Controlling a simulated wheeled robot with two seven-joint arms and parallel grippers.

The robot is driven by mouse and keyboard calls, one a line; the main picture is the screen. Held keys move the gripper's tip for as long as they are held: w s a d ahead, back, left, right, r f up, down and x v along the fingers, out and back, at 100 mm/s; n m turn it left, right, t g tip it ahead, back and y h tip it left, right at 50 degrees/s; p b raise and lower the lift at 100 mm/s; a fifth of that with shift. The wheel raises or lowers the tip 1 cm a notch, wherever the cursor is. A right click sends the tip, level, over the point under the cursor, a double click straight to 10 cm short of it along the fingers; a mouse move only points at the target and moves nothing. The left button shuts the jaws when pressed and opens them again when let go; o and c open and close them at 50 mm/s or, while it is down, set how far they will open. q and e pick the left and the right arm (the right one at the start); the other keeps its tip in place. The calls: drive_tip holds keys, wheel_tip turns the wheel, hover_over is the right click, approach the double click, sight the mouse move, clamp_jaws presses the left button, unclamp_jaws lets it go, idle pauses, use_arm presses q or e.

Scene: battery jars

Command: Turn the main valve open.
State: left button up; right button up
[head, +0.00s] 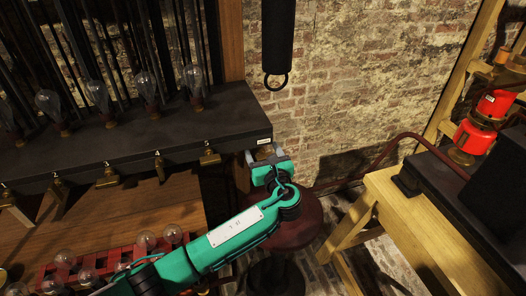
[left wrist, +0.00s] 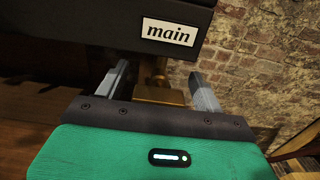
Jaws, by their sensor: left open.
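My left gripper (head: 267,155) is open at the right end of the dark shelf, just below a small white label (head: 264,141). In the left wrist view the label (left wrist: 169,32) reads "main". Below it, the brass main valve (left wrist: 160,94) shows between the two grey fingers of my left gripper (left wrist: 161,84). There is a visible gap between the valve and each finger at the tips. The lower part of the valve is hidden behind the gripper's body. In the head view the gripper hides most of this valve. My right gripper is not in view.
Several brass valves, one of them nearest (head: 209,156), hang along the front of the dark shelf (head: 130,135), with bulbs on top. A red rack (head: 105,262) of bulbs lies lower left. A round dark red stool (head: 305,222) is below my arm. A wooden table (head: 425,215) stands right.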

use_arm(q)
drive_tip(key=c, duration=1)
drive_tip(key=n+b, duration=0.1)
drive_tip(key=n, duration=0.2)
drive_tip(key=shift+f+n+b, duration=0.25)
drive_tip(key=shift+n+b, duration=0.05)
drive_tip(key=shift+b, duration=0.05)
drive_tip(key=shift+o, duration=0.2)
drive_tip(key=shift+a+r+n+b, duration=0.1)
drive_tip(key=shift+n+b, duration=0.1)
drive_tip(key=shift+n, duration=0.35)
drive_tip(key=shift+r+n+b, duration=0.1)
drive_tip(key=shift+n+b, duration=0.05)
drive_tip(key=shift+n, duration=0.4)
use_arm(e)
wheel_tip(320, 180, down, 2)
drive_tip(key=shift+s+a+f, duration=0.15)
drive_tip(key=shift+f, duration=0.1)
use_arm(q)
drive_tip(key=o, duration=1)
drive_tip(key=shift+c, duration=0.2)
